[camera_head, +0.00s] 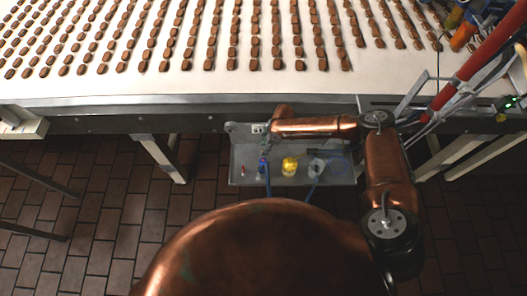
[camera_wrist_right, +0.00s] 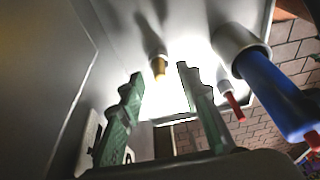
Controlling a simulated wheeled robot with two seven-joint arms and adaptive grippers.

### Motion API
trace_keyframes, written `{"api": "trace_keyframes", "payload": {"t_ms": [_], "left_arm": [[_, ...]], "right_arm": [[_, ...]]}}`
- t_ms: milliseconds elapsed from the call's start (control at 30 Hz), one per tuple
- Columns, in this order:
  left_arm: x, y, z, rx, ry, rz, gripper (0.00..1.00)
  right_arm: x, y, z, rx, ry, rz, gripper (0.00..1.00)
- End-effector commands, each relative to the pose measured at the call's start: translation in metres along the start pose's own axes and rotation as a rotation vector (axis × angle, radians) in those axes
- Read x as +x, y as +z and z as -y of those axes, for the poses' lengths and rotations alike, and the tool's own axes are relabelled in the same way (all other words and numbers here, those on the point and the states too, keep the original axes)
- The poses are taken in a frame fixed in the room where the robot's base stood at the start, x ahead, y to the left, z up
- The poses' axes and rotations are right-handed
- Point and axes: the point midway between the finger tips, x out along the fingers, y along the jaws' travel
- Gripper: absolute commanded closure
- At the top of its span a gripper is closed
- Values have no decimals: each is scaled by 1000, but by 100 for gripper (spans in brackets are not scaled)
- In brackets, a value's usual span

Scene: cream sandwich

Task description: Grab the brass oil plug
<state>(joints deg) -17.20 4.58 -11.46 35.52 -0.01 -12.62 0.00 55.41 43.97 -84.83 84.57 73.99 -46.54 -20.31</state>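In the right wrist view a small brass-coloured piece (camera_wrist_right: 158,67), likely the brass oil plug, stands out from a pale surface between and beyond my fingertips. My right gripper (camera_wrist_right: 160,76) is open, its two green fingers apart on either side of the piece in the picture. I see no contact with it. In the head view my copper right arm reaches in from the right, and the right gripper (camera_head: 264,151) is over the left part of a grey metal tray (camera_head: 240,151). I cannot make out the plug there. My left gripper is not in view.
In the wrist view a blue-handled item (camera_wrist_right: 275,90) and a red-tipped item (camera_wrist_right: 230,98) are to the right. A conveyor (camera_head: 240,82) with rows of biscuits runs behind the tray.

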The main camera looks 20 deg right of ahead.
Motion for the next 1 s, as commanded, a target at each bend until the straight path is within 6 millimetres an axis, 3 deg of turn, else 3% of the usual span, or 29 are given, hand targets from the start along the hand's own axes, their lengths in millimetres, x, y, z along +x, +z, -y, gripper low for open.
{"api": "trace_keyframes", "payload": {"t_ms": [133, 433, 867, 1000], "left_arm": [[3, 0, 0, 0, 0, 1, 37], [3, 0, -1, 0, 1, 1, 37], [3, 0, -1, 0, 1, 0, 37], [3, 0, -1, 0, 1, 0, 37]], "right_arm": [[18, 0, 0, 1, -1, 0, 69], [21, 0, -1, 2, 1, -1, 69], [21, 0, 0, 1, 1, -1, 99], [21, 0, 0, 1, 1, -1, 100]]}}
